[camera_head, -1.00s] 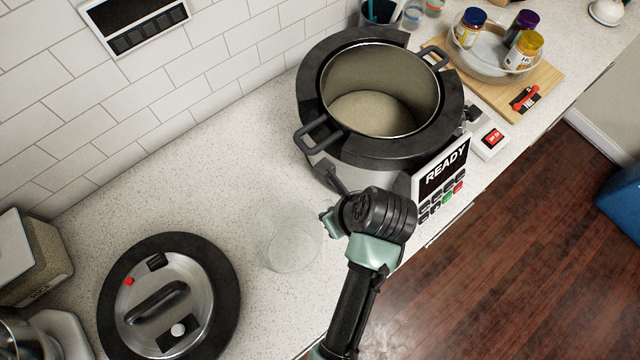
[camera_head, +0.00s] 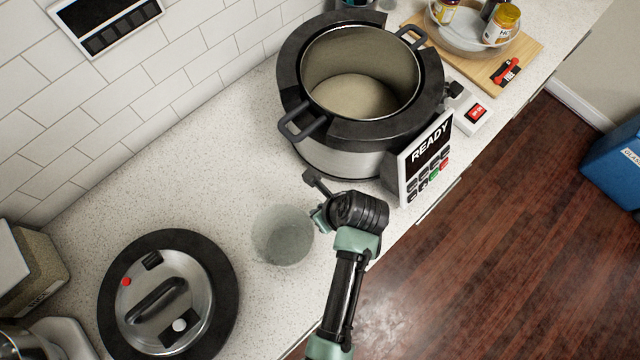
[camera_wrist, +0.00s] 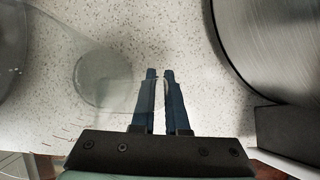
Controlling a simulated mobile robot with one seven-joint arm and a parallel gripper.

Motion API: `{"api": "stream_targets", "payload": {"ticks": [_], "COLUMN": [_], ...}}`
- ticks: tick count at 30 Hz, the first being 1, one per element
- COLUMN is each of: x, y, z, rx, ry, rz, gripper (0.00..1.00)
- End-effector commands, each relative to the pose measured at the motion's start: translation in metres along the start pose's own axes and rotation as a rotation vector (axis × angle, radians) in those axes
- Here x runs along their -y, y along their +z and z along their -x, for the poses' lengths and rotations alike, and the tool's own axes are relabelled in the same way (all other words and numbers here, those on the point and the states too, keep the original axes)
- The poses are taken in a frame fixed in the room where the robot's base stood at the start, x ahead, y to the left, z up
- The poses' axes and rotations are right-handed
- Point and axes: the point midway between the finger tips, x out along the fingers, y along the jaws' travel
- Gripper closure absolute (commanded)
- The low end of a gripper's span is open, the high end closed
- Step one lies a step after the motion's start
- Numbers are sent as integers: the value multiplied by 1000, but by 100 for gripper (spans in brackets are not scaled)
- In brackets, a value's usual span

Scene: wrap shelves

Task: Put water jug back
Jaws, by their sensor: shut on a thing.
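The water jug (camera_head: 281,238) is a clear, round vessel at the counter between the large cooker and its lid. My gripper (camera_head: 318,217) is at the jug's right side and is shut on it. In the wrist view the two dark fingers (camera_wrist: 160,100) are close together, with the jug's transparent side and handle (camera_wrist: 146,94) at them. The jug's round base (camera_wrist: 103,78) shows at the left there. I cannot tell whether the jug touches the counter.
The open cooker (camera_head: 345,150) stands behind my gripper, with its READY panel (camera_head: 427,155) to the right. Its black-rimmed lid (camera_head: 168,300) lies at the left. A wooden board (camera_head: 520,60) with jars is at the back right.

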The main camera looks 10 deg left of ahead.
Motion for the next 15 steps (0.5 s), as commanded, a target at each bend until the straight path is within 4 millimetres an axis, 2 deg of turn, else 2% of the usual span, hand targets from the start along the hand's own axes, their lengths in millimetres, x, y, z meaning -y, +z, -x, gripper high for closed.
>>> {"api": "stream_targets", "payload": {"ticks": [1,2,6,15], "x": [0,0,0,0], "y": [0,0,0,0], "z": [-2,-1,-1,0], "rx": [1,0,0,0], "ry": [0,0,0,0], "rz": [0,0,0,0], "gripper": [100,83,58,58]}}
